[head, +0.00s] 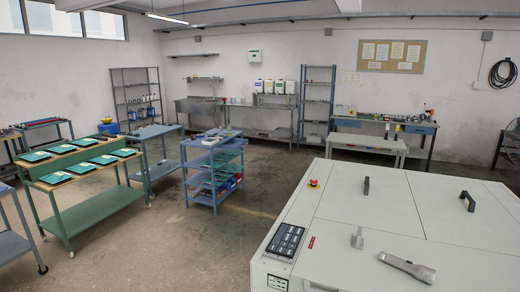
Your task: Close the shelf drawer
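My gripper is not in view. No open drawer can be clearly made out. A workbench (385,131) at the back right has blue drawer fronts under its top, and they look flush at this distance. A blue shelf cart (214,160) stands mid-floor with items on its tiers; I cannot tell whether any tier is a drawer. A tall grey shelf rack (137,95) stands at the back left, and a blue one (317,105) stands at the back wall. Which of these holds the shelf drawer cannot be told.
A steel sink counter (195,108) stands behind. The floor (170,250) between is clear.

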